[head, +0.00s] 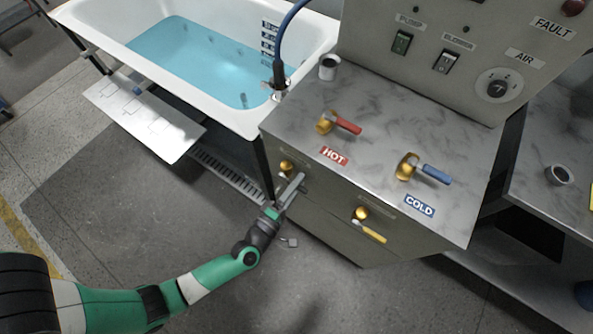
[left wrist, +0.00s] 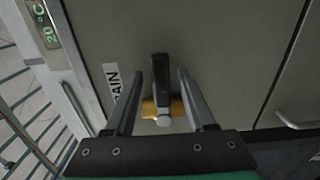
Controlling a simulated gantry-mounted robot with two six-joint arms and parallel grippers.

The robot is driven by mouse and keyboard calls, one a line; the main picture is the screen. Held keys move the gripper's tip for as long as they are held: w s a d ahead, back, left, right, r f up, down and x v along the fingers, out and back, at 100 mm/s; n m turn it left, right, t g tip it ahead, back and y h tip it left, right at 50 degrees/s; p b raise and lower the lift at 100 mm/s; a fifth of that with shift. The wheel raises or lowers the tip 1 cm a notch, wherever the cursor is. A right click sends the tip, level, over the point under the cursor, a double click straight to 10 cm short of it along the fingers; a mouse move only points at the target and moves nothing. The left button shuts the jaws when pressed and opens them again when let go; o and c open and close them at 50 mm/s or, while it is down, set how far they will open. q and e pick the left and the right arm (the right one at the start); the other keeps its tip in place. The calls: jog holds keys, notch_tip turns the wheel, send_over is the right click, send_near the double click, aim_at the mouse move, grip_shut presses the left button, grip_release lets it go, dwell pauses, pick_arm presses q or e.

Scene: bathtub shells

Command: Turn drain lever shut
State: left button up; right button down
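The drain lever (left wrist: 160,75) shows in the left wrist view as a dark handle on a brass valve body (left wrist: 176,107), beside a label ending in "AIN". My left gripper (left wrist: 160,73) has its two fingers apart, one on each side of the handle, with a visible gap on both sides. In the head view my left gripper (head: 292,188) is at the cabinet front, just below a brass valve knob (head: 286,165); the handle is largely hidden there by the fingers. My right gripper is not in view.
The cabinet (head: 330,222) also bears a brass valve with a yellow handle (head: 372,235) to the right. Red HOT (head: 346,125) and blue COLD (head: 435,174) levers stand on top. The water-filled tub (head: 230,110) is at upper left. Open floor (head: 180,225) lies in front.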

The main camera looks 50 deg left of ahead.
pick_arm(q)
jog(key=p+v, duration=0.3)
jog(key=v, duration=0.8)
jog(key=shift+s, duration=0.3)
jog(key=shift+d, duration=0.1)
